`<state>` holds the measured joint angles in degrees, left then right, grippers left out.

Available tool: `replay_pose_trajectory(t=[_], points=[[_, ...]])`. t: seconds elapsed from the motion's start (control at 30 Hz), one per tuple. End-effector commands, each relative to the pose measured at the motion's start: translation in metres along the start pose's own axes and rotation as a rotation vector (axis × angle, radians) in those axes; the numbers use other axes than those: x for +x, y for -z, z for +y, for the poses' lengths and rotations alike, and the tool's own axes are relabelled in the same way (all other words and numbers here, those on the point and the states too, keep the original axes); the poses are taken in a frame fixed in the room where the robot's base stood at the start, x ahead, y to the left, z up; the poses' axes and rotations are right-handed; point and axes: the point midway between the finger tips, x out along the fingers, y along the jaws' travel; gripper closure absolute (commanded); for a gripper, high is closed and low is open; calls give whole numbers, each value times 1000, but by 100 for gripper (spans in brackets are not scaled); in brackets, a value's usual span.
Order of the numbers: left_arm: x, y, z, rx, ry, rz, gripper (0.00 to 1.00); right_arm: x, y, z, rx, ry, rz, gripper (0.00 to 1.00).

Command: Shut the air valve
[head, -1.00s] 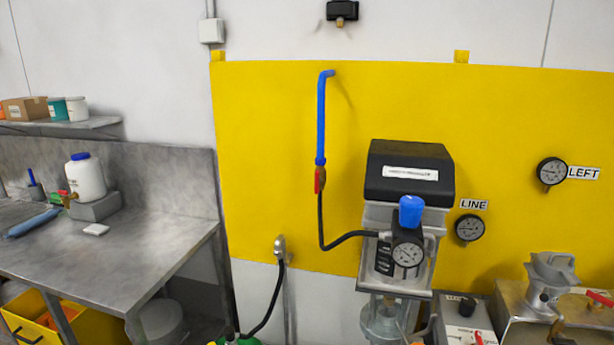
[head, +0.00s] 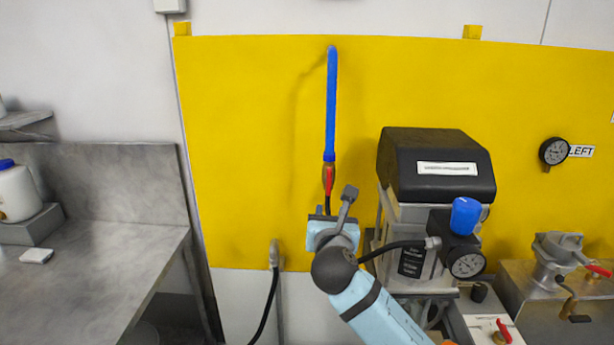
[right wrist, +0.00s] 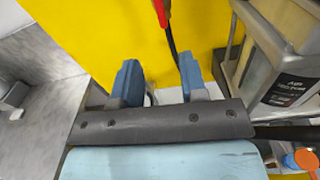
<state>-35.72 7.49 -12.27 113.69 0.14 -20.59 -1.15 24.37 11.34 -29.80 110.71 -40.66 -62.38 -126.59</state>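The air valve (head: 329,172) is a brass body with a red lever at the lower end of the blue pipe (head: 331,105) on the yellow panel. Its red lever (head: 329,182) hangs down in line with the pipe. In the right wrist view the red lever (right wrist: 161,12) shows at the top edge. My right gripper (head: 325,212) is just below the lever in the head view. In the right wrist view its two blue fingers stand apart with nothing between them (right wrist: 158,75). The lever lies beyond the fingertips. My left gripper is not in view.
A machine with a black cover (head: 437,165) and blue-knobbed regulator (head: 465,216) stands close right of my right gripper. A black hose (head: 392,246) reaches the regulator, partly hidden by my arm. A steel bench (head: 95,270) is at left. The yellow panel is clear left of the valve.

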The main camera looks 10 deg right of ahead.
Motion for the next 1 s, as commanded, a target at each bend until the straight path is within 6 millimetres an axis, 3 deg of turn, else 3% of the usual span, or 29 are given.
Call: replay_pose_trajectory(t=[0.1, 0.27, 0.7, 1.0], points=[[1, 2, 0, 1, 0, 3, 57, 3, -14, 0, -65, 19, -25, 61], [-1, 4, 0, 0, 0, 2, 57, 14, -18, 0, -80, 23, -29, 61], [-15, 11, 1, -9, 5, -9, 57, 102, -21, -1, -75, 23, -27, 61], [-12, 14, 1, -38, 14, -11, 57, 137, -20, -2, -74, 21, -27, 61]])
